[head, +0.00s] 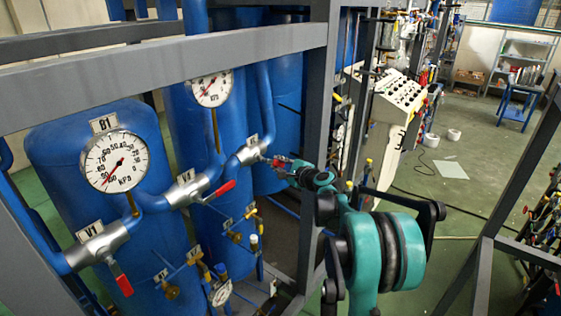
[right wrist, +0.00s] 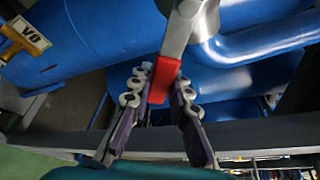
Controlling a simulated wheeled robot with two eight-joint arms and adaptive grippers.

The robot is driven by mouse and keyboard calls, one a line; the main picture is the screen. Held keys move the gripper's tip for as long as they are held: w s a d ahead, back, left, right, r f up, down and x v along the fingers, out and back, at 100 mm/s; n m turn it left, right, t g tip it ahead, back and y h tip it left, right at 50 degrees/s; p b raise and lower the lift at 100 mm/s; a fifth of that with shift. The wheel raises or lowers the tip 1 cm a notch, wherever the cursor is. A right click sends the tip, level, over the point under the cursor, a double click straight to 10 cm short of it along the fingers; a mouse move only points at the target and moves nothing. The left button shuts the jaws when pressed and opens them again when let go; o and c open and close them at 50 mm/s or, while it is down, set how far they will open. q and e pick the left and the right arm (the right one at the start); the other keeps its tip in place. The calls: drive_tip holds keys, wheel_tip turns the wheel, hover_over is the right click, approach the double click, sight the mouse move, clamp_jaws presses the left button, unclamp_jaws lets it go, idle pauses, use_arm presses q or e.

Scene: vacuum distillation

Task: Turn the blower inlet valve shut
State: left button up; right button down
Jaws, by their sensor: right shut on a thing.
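Silver valves with red lever handles sit on the blue pipe in the head view. The rightmost valve (head: 252,151) is at the end of my right arm. My right gripper (head: 280,163) is shut on its red handle; in the right wrist view, the red handle (right wrist: 164,76) lies between the two fingers of the gripper (right wrist: 160,100). The fingers partly hide the handle in the head view. No label names the blower inlet in what I can read. My left gripper is not in view.
A middle valve (head: 187,187) and a left valve (head: 97,245) have red handles hanging free. Pressure gauges (head: 115,161) stand above the pipe. A grey frame beam (head: 170,72) crosses in front of the blue tanks, and a grey post (head: 318,110) stands close behind my right gripper.

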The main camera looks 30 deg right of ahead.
drive_tip(key=s+a+f+m+g+y+b, duration=0.2)
drive_tip(key=a+f+m+g+y, duration=0.1)
drive_tip(key=a+m, duration=0.3)
drive_tip(key=shift+s+f+m+y, duration=0.25)
drive_tip(key=shift+m+y, duration=0.55)
drive_tip(key=shift+m, duration=0.2)
drive_tip(key=shift+a, duration=0.15)
drive_tip(key=c, duration=1.4)
unclamp_jaws()
drive_tip(key=shift+a, duration=0.1)
drive_tip(key=v, duration=1.2)
drive_tip(key=shift+r, duration=0.15)
